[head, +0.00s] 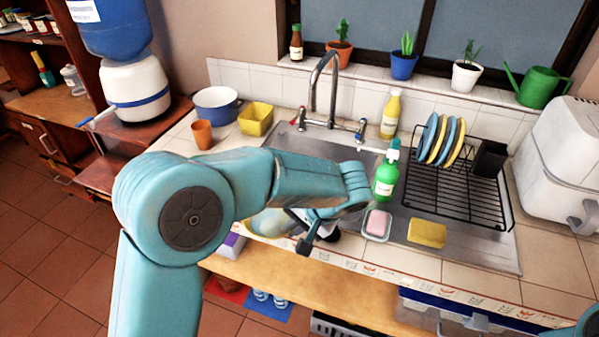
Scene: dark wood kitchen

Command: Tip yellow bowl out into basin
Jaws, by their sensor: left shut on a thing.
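My left gripper (308,232) is at the front edge of the sink, partly hidden by its own wrist. It is shut on the rim of a bowl (264,223) with a yellow edge and a pale inside, mostly behind my arm. The bowl is at the near left of the basin; its contents and exact tilt cannot be made out. The metal basin (330,148) lies behind my forearm, which hides much of it. My right gripper is not in view; only a bit of my right arm shows at the bottom right corner.
A green spray bottle (385,177), a pink soap in a dish (377,225) and a yellow sponge (427,233) are right of my gripper. A dish rack (455,195) holds plates. The faucet (317,88) rises behind the basin. A square yellow container (255,119) stands back left.

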